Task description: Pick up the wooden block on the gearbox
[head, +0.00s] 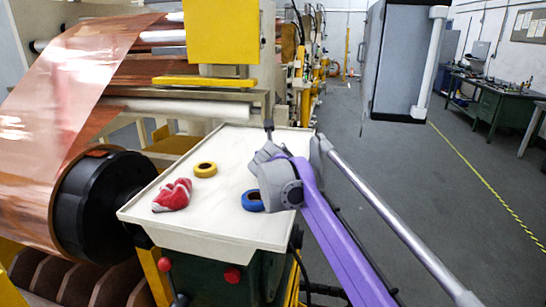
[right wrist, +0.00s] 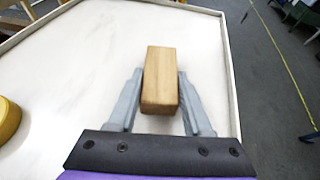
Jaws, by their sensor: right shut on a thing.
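The wooden block (right wrist: 160,80) shows in the right wrist view, a plain light-brown block between the two grey fingers of my right gripper (right wrist: 160,95). The fingers are shut on its sides. The white tray top (head: 226,150) of the gearbox lies beneath; I cannot tell how far the block is above it. In the head view my right gripper (head: 268,130) is over the tray's far right part, and my arm hides the block there. My left gripper is not in view.
On the tray lie a yellow tape roll (head: 205,169), a blue tape roll (head: 252,201) partly behind my arm, and a red and white cloth-like item (head: 172,195). The tray has a raised rim. A copper foil roll (head: 60,180) stands left. Open floor lies right.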

